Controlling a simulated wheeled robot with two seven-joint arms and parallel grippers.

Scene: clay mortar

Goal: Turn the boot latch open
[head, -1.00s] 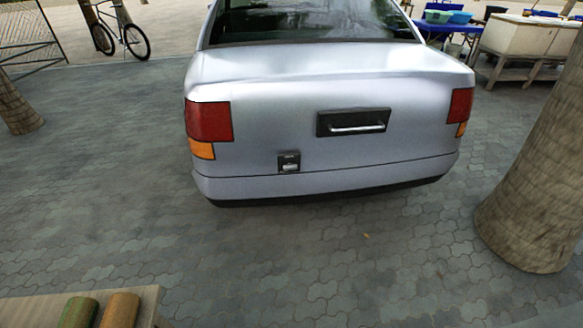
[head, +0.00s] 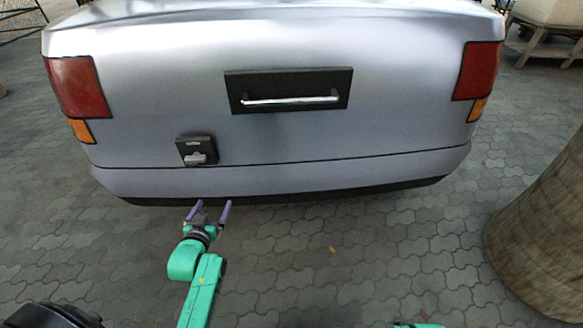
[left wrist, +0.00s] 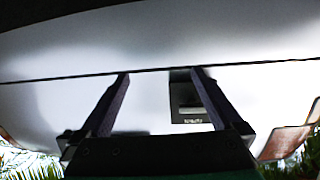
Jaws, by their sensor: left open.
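The boot latch (head: 188,144) is a small black plate with a silver turn-knob (head: 195,160), low on the left of the silver car's rear panel. The knob looks roughly level. My left gripper (head: 212,205) is open and empty, its two purple fingers pointing at the car. It is below and slightly right of the latch in the head view, apart from it. In the left wrist view the latch plate (left wrist: 180,88) shows partly behind the right finger of my left gripper (left wrist: 160,72). My right gripper is not in view.
A black plate with a silver bar handle (head: 290,99) is in the middle of the boot panel (head: 380,130). The bumper (head: 300,180) runs below the latch. A thick tree trunk (head: 545,235) stands at the right. The paving before the bumper is clear.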

